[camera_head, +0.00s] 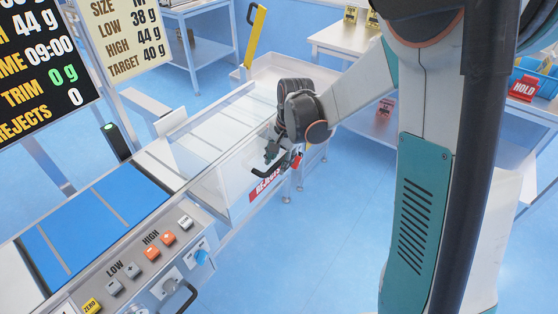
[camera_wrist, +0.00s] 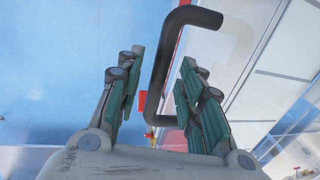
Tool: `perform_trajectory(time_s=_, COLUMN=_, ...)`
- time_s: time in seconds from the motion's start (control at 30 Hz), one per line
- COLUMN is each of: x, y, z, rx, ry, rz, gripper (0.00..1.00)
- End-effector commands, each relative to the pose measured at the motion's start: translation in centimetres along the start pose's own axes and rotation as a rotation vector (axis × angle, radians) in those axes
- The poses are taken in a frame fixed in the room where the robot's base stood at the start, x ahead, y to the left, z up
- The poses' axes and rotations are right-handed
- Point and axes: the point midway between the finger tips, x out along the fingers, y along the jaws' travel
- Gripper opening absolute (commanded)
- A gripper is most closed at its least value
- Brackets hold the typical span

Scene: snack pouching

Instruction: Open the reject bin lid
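The reject bin (camera_head: 265,187) is at the middle of the head view, with a red label on its front below a clear panel (camera_head: 228,184). A black bar handle (camera_head: 256,174) sticks out there, and I cannot see the lid's edges clearly. My gripper (camera_head: 281,156) is at the handle. In the wrist view the bent black handle (camera_wrist: 159,70) runs between the two green-padded fingers of my gripper (camera_wrist: 158,85). The fingers stand apart, with a visible gap on the left side of the bar. The bar looks closer to the right finger; I cannot tell if they touch.
A conveyor with a blue belt (camera_head: 92,222) and a button panel (camera_head: 140,262) lies at the left. Another dark handle (camera_head: 178,299) is at the bottom. A blue crate with a red HOLD sign (camera_head: 523,88) stands at the right. Blue floor is open below the bin.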

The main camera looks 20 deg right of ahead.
Motion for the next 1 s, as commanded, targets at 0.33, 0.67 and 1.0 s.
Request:
perform_trajectory(time_s=0.33, x=0.0, y=0.0, z=0.0, rx=0.000, ry=0.000, rz=0.000, gripper=0.03)
perform_trajectory(time_s=0.67, x=-0.4, y=0.0, z=0.0, rx=0.000, ry=0.000, rz=0.010, gripper=0.00)
perform_trajectory(time_s=1.0, x=-4.9, y=0.1, z=0.0, rx=-0.001, ry=0.001, rz=0.145, gripper=0.00)
